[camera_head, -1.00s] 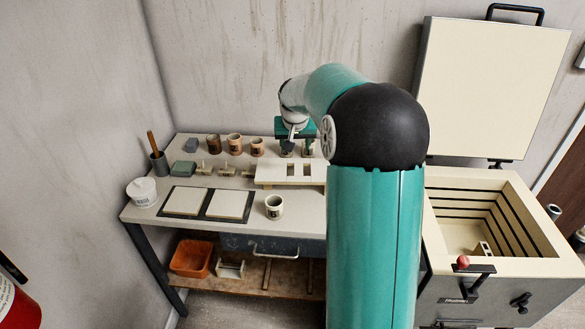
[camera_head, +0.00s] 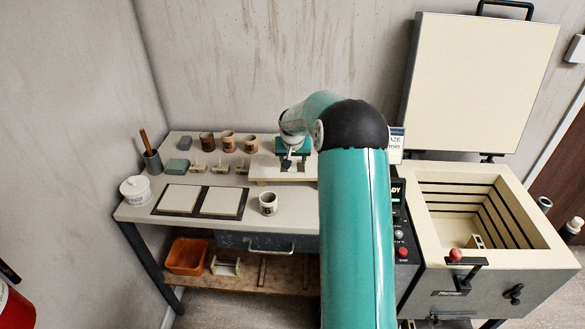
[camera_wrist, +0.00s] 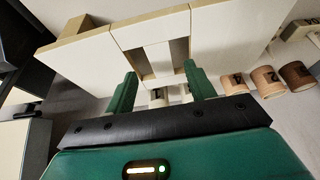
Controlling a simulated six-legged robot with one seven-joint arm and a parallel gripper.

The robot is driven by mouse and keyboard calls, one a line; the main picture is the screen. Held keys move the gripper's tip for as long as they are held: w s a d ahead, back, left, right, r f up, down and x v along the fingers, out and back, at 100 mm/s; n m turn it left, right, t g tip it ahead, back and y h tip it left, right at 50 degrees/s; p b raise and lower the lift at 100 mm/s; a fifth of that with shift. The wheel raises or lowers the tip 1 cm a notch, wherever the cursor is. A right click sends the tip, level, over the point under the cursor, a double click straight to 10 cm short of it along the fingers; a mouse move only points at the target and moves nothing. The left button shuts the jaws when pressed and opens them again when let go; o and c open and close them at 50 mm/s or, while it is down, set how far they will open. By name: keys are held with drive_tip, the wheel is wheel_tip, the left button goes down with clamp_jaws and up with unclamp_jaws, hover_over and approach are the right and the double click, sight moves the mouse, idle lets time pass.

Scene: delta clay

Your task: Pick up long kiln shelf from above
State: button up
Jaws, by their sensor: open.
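The long kiln shelf (camera_head: 263,172) is a flat cream slab with rectangular openings, lying raised at the back right of the worktable. My arm hides its right part in the head view. The slab also shows across the top of the wrist view (camera_wrist: 85,62), with openings near its middle. My gripper (camera_head: 292,166) is over the openings, pointing down. In the wrist view its two green fingers (camera_wrist: 162,85) are apart, either side of the opening area, with nothing held between them. I cannot tell whether the fingertips touch the slab.
Three brown cups (camera_head: 228,141) stand left of the shelf, with small stands (camera_head: 221,166) before them.

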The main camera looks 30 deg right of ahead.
sight(292, 166)
drive_tip(key=x, duration=0.3)
drive_tip(key=shift+a+f, duration=0.1)
clamp_jaws()
drive_tip(key=shift+w, duration=0.1)
drive_tip(key=shift+r, duration=0.3)
